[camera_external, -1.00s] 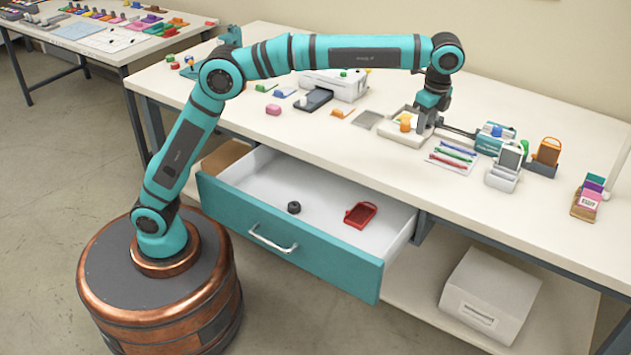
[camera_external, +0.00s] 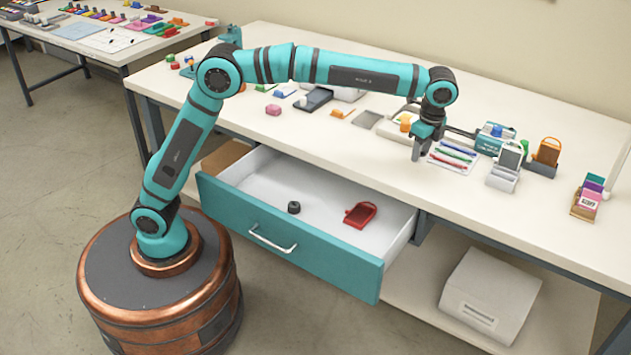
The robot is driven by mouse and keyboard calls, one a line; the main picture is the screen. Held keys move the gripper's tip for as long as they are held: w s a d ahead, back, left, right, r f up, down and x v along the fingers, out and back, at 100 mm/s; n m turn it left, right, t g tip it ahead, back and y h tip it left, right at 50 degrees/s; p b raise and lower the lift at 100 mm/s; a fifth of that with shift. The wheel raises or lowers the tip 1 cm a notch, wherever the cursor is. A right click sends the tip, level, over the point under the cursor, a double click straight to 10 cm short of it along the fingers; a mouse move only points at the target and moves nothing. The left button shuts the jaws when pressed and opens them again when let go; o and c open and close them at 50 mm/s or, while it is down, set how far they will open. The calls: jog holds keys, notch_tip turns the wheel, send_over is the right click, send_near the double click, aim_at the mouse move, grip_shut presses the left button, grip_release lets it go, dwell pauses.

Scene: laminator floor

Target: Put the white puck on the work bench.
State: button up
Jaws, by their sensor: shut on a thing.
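My gripper (camera_external: 418,153) points down over the front part of the white work bench (camera_external: 330,150), left of the sheet with coloured pens. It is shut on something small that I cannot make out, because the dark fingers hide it. I cannot pick out the white puck anywhere in the view.
An open drawer (camera_external: 283,262) below the bench holds a black round piece (camera_external: 294,207) and a red holder (camera_external: 360,215). A pen sheet (camera_external: 453,156) and a grey-white stand (camera_external: 505,168) are right of the gripper. A pale tray (camera_external: 397,126) lies behind it.

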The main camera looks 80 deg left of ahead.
aim_at(419, 163)
jog(key=shift+f, duration=2.35)
jog(key=shift+f, duration=0.1)
jog(key=o, duration=1)
jog(key=r, duration=0.8)
jog(key=d+r, duration=0.1)
jog(key=r, duration=0.3)
jog(key=shift+w+d, duration=0.1)
jog(key=shift+w, duration=0.3)
jog(key=shift+r, duration=0.1)
